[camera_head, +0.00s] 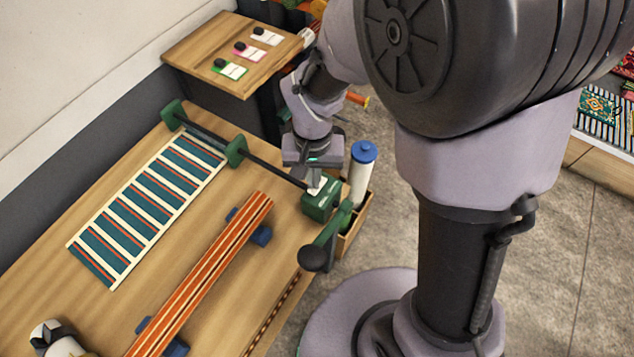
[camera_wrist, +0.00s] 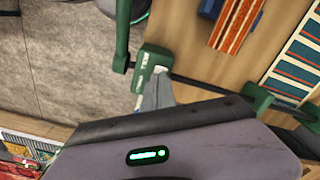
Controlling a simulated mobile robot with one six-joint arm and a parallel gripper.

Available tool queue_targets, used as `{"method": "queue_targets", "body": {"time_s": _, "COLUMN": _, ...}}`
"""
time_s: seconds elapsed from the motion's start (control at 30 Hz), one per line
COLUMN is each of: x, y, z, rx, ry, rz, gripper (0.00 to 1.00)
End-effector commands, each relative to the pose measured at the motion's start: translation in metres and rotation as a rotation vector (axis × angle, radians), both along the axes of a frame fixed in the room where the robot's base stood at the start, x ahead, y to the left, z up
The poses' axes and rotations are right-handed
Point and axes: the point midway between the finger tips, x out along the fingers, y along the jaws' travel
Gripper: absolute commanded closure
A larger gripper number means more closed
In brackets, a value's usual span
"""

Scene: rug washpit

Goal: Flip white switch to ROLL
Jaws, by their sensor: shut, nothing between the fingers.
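My gripper (camera_head: 315,182) points down at a green box (camera_head: 322,203) at the near end of a dark rod. In the wrist view the grey fingers (camera_wrist: 157,92) are together and empty, at the edge of the green box (camera_wrist: 150,62), which bears small pale lettering. I cannot tell whether they touch it. A pale patch shows on the box beside the fingers; I cannot tell whether it is a white switch, and the lettering is too small to read as ROLL.
A green lever with a black ball (camera_head: 313,258) stands beside the box. A blue-lidded white cylinder (camera_head: 360,170) is just right of the gripper. A striped mat (camera_head: 150,205) and a striped orange strip (camera_head: 205,275) lie left. A wooden shelf (camera_head: 190,52) holds several cards with black knobs.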

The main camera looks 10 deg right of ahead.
Motion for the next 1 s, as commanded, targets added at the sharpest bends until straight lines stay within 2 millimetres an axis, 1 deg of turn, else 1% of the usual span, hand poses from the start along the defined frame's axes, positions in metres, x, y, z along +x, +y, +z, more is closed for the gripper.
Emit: {"method": "queue_targets", "body": {"time_s": 1.0, "x": 0.0, "y": 0.0, "z": -0.016, "rx": 0.0, "ry": 0.0, "rz": 0.0, "gripper": 1.0}}
